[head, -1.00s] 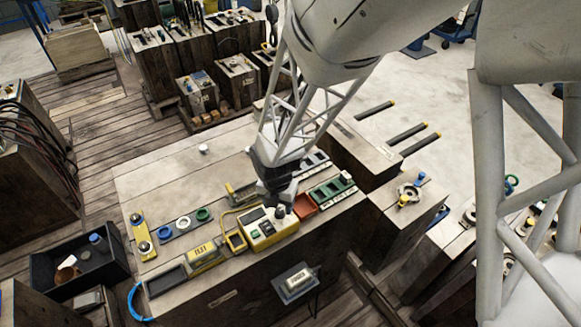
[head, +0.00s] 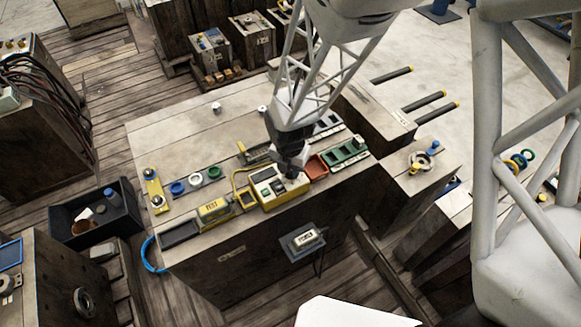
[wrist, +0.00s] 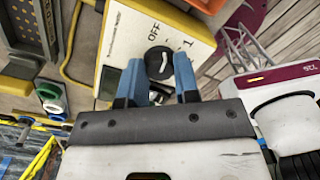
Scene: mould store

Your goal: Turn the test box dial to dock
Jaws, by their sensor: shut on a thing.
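The yellow test box (head: 268,200) stands near the front edge of the wooden bench, with a pale top panel carrying a small display and buttons. My gripper (head: 294,174) points down at the right part of this panel and hides the dial in the head view. In the wrist view, the round black dial (wrist: 158,62) with a white pointer mark sits between the two blue fingers of my gripper (wrist: 159,70), which are shut on it. "OFF" and "1" are printed beside the dial. Other position labels are hidden or unreadable.
A red-orange tray (head: 316,167) and a green tray (head: 345,152) stand right of the box. A yellow "TEST" block (head: 214,210) is to its left. A labelled plate (head: 302,238) hangs on the bench front. The bench's back left is mostly clear.

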